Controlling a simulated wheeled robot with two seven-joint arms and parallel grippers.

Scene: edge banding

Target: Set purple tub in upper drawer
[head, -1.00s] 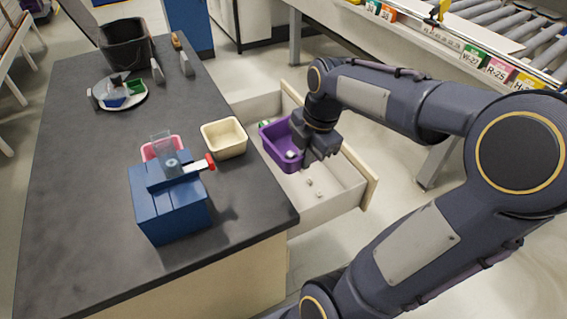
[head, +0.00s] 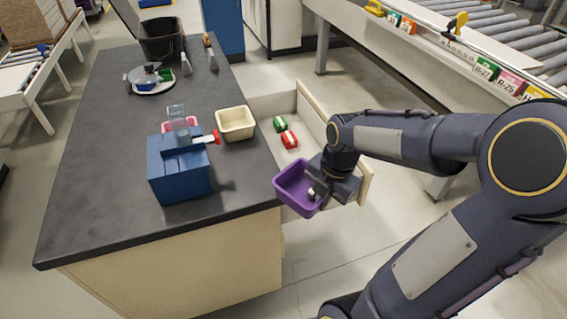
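The purple tub (head: 295,188) hangs from my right gripper (head: 317,191), which is shut on the tub's right wall with a light fingertip showing inside. The tub is upright or slightly tilted and looks empty apart from the fingertip. The open upper drawer (head: 318,108) sticks out from the right side of the dark-topped counter. The tub covers the drawer's near corner and overlaps its near edge in the head view; I cannot tell its exact height above it. My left gripper is not in view.
In the drawer lie a green item (head: 280,124) and a red item (head: 289,139). On the counter (head: 95,200) stand a blue dispenser (head: 180,175), a cream tub (head: 235,123), a pink tub (head: 168,127), a round plate (head: 153,87) and a black bin (head: 161,40). A conveyor stands at upper right.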

